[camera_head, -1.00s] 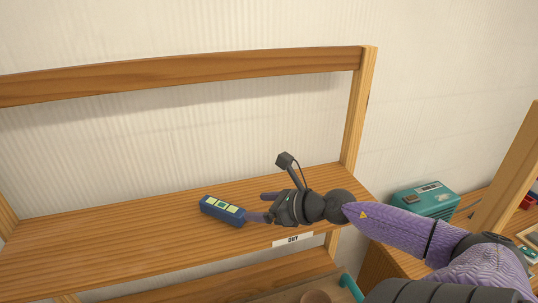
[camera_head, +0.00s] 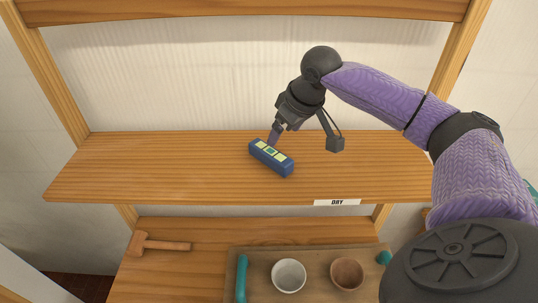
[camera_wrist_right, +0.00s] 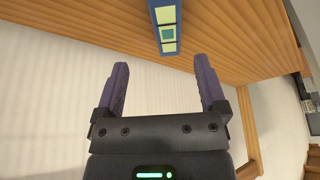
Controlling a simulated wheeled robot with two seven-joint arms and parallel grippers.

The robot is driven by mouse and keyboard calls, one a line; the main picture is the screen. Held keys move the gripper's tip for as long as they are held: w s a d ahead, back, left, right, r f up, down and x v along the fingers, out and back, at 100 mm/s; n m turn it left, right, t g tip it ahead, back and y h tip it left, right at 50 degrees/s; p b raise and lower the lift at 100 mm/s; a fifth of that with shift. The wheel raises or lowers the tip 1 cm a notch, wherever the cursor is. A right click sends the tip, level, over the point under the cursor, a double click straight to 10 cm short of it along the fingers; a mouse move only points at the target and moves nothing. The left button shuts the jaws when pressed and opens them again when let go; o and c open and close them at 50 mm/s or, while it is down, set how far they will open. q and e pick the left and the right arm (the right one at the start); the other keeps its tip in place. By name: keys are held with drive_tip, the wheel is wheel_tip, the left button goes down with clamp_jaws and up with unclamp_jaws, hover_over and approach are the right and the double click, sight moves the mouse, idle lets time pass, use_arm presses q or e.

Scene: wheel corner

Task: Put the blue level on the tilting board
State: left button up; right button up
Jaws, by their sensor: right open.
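The blue level (camera_head: 271,157) lies on the upper wooden shelf (camera_head: 150,165), its pale and green windows facing up. It also shows at the top of the right wrist view (camera_wrist_right: 168,28). My right gripper (camera_head: 275,137) is just behind and above the level in the head view. In the wrist view its two purple fingers (camera_wrist_right: 163,72) are spread and empty, with the level beyond their tips. A wooden board (camera_head: 318,265) with teal ends sits on the lower surface; I cannot tell if it is the tilting board. My left gripper is out of view.
A white cup (camera_head: 289,275) and a brown cup (camera_head: 347,273) stand on the wooden board. A wooden mallet (camera_head: 158,244) lies to its left. A DRY label (camera_head: 337,202) is on the shelf's front edge. The shelf left of the level is clear.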

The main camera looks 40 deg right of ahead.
sight(271, 151)
drive_tip(key=x, duration=0.5)
drive_tip(key=a+p+x, duration=0.1)
drive_tip(key=x, duration=0.2)
drive_tip(key=shift+w+f, duration=0.2)
drive_tip(key=shift+w, duration=0.05)
clamp_jaws()
